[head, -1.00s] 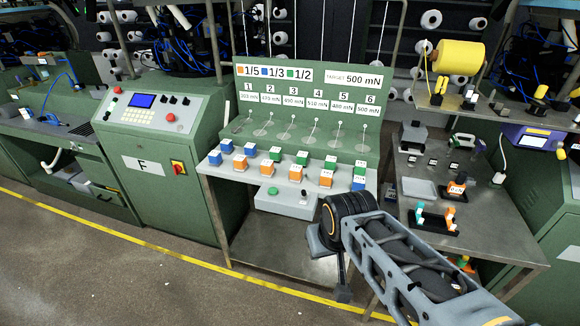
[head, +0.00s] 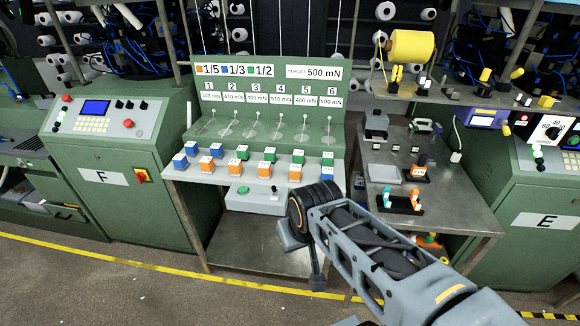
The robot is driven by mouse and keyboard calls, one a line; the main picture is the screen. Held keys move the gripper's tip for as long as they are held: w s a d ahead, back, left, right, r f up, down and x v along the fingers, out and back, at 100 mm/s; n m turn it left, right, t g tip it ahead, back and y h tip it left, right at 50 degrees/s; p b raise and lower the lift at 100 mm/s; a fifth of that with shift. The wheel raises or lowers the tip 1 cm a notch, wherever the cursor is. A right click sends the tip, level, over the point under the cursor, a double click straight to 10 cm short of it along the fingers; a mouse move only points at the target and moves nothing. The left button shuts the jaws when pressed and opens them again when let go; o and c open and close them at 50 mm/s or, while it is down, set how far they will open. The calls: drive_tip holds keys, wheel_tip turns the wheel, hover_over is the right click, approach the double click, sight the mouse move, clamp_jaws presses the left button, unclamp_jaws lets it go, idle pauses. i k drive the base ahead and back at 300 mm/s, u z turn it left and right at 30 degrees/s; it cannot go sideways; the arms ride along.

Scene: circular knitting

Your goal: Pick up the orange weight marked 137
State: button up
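Several small block weights in orange, blue and green with white tops stand in two rows on the shelf of a green test stand (head: 262,85). Orange ones include a left one (head: 206,164), a middle one (head: 265,171) and a right one (head: 295,173). Their markings are too small to read, so I cannot tell which is 137. Another orange object (head: 421,172) stands on the right table. My arm reaches in from the lower right, in front of the stand. What appears to be my gripper (head: 317,276) hangs below the dark joint; its fingers are not clear.
A grey box with a green button (head: 256,195) sits below the weights. The right metal table (head: 452,200) holds a black tray (head: 400,207) with small coloured pieces, a grey plate (head: 384,173) and small devices. Green machine cabinets flank both sides. Floor is clear before the yellow line.

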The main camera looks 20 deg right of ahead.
sight(234, 166)
drive_tip(key=i, duration=1)
drive_tip(key=u, duration=2)
